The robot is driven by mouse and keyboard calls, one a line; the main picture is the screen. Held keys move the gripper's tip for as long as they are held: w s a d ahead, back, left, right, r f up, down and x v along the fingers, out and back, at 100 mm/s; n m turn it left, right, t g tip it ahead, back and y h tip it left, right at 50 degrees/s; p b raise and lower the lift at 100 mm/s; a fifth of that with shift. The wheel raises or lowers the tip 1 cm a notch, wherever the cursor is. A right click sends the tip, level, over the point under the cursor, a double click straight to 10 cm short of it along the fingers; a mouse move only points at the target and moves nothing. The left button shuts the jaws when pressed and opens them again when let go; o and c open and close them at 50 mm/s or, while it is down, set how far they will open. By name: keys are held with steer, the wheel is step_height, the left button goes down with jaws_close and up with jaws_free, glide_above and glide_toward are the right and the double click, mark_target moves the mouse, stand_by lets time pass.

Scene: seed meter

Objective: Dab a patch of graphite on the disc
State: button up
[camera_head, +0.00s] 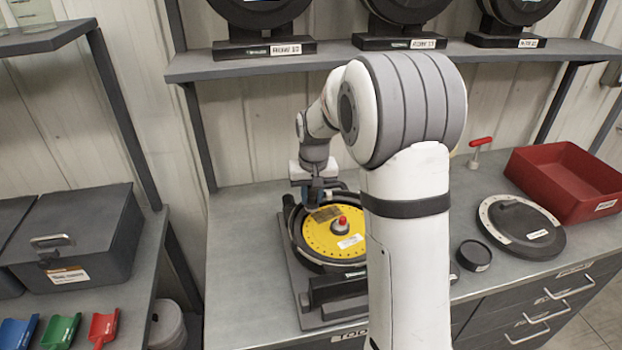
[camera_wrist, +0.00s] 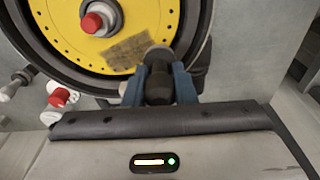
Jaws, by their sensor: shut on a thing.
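The yellow disc (camera_head: 318,241) sits in a round black housing on the bench, with a red-capped hub at its middle. It also shows in the wrist view (camera_wrist: 72,38). A grey-brown graphite patch (camera_wrist: 128,51) lies on the disc, near its rim; it shows too in the head view (camera_head: 326,213). My gripper (camera_wrist: 160,82) is shut on a dark-handled dabber (camera_wrist: 158,85) with a rounded grey tip. The tip is at the edge of the patch; I cannot tell whether it touches the disc.
A black round lid (camera_head: 521,225), a small black pot (camera_head: 474,256) and a red bin (camera_head: 566,180) stand on the right of the bench. A red T-handled tool (camera_head: 479,150) stands behind. A shelf (camera_head: 335,62) with black meters overhangs the back. The bench's left part is clear.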

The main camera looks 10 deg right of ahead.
steer(key=shift+r+p, duration=0.9)
steer(key=shift+r, duration=0.9)
